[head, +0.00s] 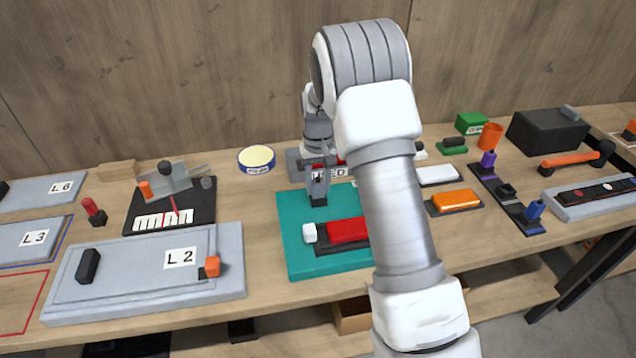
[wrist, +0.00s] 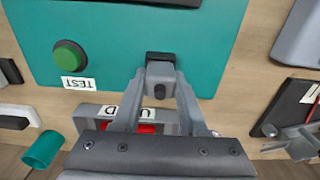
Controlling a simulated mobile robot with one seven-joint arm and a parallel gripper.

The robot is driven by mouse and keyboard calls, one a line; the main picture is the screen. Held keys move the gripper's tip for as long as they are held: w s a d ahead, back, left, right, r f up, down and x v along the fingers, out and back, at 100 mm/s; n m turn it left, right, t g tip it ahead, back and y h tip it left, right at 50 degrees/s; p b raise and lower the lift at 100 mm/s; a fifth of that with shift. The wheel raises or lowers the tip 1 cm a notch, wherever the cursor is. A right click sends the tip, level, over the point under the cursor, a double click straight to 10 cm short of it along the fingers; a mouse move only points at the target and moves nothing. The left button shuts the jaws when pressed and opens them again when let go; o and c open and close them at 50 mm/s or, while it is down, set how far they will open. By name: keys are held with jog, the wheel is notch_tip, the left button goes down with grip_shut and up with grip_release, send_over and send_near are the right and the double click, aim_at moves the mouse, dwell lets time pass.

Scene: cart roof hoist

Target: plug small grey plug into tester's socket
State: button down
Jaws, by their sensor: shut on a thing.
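The tester is a teal board (head: 295,262) on the bench, and it also fills the top of the wrist view (wrist: 215,60). It carries a small black socket block (head: 318,201), seen in the wrist view (wrist: 160,56) just beyond my fingertips. My gripper (head: 318,178) is over the board's back edge, and in the wrist view (wrist: 160,75) its fingers are shut on the small grey plug (wrist: 160,85). The plug lines up with the socket block and appears close to it or touching. I cannot tell whether it is seated. My arm hides the board's right part.
A grey labelled tray (wrist: 90,112) is behind. The L2 panel (head: 150,270) stands left; an orange block (head: 455,199) stands right.

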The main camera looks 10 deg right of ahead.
aim_at(318, 181)
jog(key=shift+f, duration=0.15)
jog(key=shift+c, duration=1.8)
grip_release()
notch_tip(318, 181, up, 18)
jog(key=shift+f, duration=0.25)
